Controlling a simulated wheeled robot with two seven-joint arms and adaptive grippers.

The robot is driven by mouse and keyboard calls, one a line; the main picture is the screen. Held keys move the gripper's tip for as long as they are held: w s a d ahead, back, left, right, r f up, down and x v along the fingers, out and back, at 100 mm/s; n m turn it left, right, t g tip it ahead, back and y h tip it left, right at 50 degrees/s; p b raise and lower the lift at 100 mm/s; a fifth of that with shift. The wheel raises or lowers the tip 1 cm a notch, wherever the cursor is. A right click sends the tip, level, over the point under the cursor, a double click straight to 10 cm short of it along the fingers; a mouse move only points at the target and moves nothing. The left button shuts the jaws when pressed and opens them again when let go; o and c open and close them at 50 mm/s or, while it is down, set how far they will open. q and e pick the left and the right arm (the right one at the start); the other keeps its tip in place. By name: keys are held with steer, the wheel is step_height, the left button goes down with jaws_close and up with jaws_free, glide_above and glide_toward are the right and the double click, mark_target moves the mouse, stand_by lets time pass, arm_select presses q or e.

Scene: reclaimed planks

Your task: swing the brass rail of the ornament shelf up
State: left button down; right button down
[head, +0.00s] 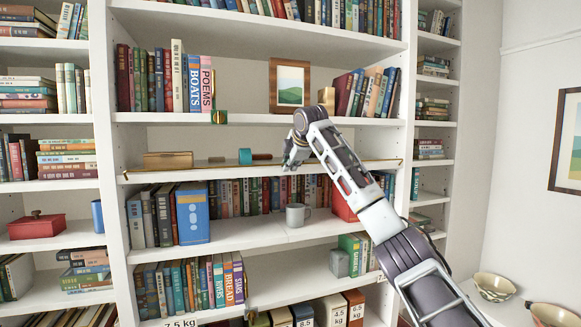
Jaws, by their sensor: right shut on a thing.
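The ornament shelf is the white board (160,179) at mid-height of the wide middle bookcase. Its thin brass rail (225,166) runs across the front, just above the shelf edge, with small brackets at both ends. My right gripper (289,163) reaches in from the right and is shut at the rail, right of its middle. The fingertips are small, and my own wrist partly hides the hold. My left gripper is not in view.
Behind the rail stand a tan box (168,160), a teal cylinder (245,156) and a brown roll (262,157). Below are books and a grey mug (297,215).

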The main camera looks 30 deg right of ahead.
steer(key=shift+w+r+g, duration=0.1)
steer(key=shift+r+g, duration=0.05)
steer(key=shift+g, duration=0.25)
stand_by(0.4)
steer(key=c, duration=1.6)
jaws_free()
steer(key=shift+o, duration=0.2)
steer(key=v, duration=1.1)
steer(key=shift+s+r, duration=0.3)
steer(key=shift+f, duration=0.1)
